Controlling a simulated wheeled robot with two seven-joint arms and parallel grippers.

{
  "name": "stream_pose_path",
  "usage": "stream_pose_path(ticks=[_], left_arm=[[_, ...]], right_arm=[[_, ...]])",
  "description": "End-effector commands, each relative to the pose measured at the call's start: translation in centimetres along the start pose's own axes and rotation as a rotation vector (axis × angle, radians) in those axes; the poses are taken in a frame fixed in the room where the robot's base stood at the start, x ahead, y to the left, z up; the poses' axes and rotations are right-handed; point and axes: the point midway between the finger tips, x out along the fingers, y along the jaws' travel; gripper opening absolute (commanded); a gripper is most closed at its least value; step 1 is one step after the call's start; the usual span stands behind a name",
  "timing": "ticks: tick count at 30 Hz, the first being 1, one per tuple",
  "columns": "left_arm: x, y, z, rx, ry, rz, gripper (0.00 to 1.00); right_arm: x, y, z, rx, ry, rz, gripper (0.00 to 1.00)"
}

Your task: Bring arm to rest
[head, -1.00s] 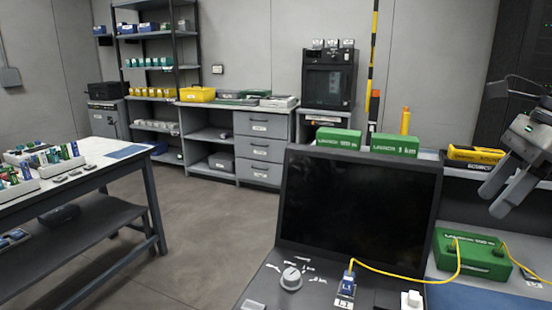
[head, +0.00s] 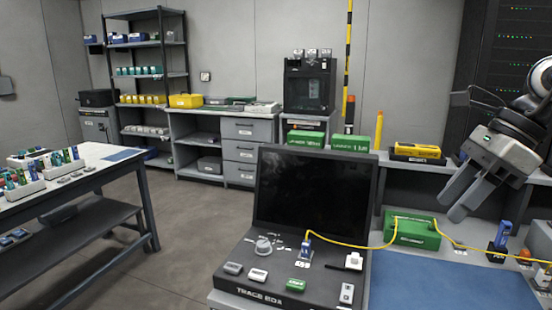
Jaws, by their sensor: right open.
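My right gripper (head: 461,193) is in the upper right of the head view, raised above the bench. Its two grey fingers point down and to the left, apart, with nothing between them. It hangs over the area near the green launch box (head: 411,231), and I see no contact between them. A yellow fibre cable (head: 347,246) runs from the blue connector on the trace box (head: 270,293) to the green box and on to the right. The trace box has a dark screen (head: 310,191). My left gripper is out of the picture.
A blue mat (head: 450,287) lies in front of the green box. A blue-handled tool (head: 501,236) stands at the right. Two green boxes (head: 350,143) and a yellow case (head: 416,151) sit behind the screen. A white table (head: 100,160) with small parts is at left; open floor lies between.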

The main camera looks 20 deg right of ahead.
Motion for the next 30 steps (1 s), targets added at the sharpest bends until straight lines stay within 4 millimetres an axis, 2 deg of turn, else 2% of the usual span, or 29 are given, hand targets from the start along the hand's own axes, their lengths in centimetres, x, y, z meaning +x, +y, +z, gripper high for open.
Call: stream_pose_path(ticks=[1, 8, 12, 14, 16, 19, 21, 23, 24, 26, 27, 29, 30], left_arm=[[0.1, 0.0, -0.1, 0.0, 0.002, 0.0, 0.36], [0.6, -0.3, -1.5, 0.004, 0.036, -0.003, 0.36], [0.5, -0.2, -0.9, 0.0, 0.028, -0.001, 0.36], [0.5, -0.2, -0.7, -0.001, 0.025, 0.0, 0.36], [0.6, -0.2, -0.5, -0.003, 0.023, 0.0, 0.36], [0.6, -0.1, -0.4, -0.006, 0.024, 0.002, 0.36], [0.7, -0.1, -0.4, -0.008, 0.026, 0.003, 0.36], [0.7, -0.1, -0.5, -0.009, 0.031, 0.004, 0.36], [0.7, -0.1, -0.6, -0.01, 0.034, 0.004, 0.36], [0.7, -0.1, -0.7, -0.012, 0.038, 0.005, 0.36], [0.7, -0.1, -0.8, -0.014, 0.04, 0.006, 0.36], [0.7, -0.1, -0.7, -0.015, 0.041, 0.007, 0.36], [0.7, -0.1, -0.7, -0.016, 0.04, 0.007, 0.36]], right_arm=[[1.5, 0.2, 0.7, -0.002, -0.032, 0.04, 0.42], [7.3, 2.4, 5.0, 0.028, -0.235, 0.224, 0.42], [11.7, 5.1, 8.5, 0.126, -0.438, 0.423, 0.42], [13.8, 6.7, 10.4, 0.229, -0.567, 0.555, 0.42], [15.9, 8.3, 12.6, 0.416, -0.74, 0.728, 0.42], [18.4, 8.8, 14.3, 0.816, -0.977, 0.973, 0.42], [20.6, 8.0, 14.0, 1.16, -1.106, 1.11, 0.42], [23.2, 7.0, 12.5, 1.494, -1.186, 1.198, 0.42], [25.5, 6.5, 10.9, 1.732, -1.22, 1.239, 0.42], [29.1, 6.5, 8.1, 2.083, -1.239, 1.27, 0.42], [31.3, 6.9, 6.2, 2.291, -1.233, 1.271, 0.42], [34.5, 8.1, 3.5, 2.576, -1.201, 1.252, 0.42], [36.3, 9.2, 1.8, -2.601, 1.109, -1.164, 0.42]])
